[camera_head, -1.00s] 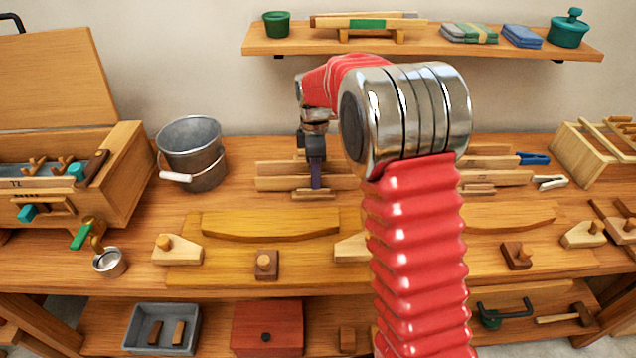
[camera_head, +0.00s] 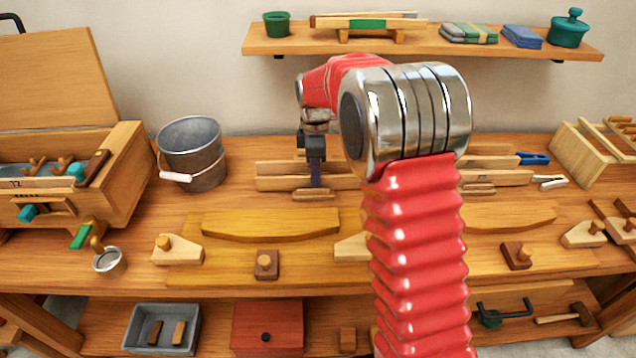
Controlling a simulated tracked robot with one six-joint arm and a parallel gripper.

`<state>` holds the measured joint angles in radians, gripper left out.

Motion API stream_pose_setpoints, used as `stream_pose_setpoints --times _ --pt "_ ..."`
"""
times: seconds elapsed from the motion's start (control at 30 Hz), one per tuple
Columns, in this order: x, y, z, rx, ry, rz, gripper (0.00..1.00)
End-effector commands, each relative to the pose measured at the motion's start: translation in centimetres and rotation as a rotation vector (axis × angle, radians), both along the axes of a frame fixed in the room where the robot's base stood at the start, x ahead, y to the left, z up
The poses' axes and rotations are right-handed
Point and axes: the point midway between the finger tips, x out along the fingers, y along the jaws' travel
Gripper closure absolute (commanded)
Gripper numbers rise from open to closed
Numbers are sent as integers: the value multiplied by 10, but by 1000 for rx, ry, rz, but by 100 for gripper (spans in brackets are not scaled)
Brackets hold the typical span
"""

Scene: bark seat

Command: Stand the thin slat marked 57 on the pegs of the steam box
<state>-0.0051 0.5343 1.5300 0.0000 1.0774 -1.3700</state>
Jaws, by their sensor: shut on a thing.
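The steam box (camera_head: 126,179) stands open at the far left, its lid raised. Wooden pegs (camera_head: 60,163) show inside it, and its front bears a mark that looks like 72. Thin pale slats stand on edge in a low rack at the middle back of the bench. My gripper (camera_head: 316,181) points down at this rack and is shut on a slat (camera_head: 281,183). I cannot read any 57 on it. My own red arm hides the right part of the rack's middle.
A metal bucket (camera_head: 192,155) stands between the steam box and the rack. Curved forms (camera_head: 270,225) with wooden blocks lie along the bench front. A slatted wooden crate (camera_head: 590,155) stands at the right, and a shelf (camera_head: 420,43) hangs above.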

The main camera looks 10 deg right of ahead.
Motion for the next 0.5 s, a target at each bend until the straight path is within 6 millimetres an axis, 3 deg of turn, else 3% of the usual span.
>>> stream_pose_setpoints --times 0.5 --pt "1 0 22 0 -2 0 100"
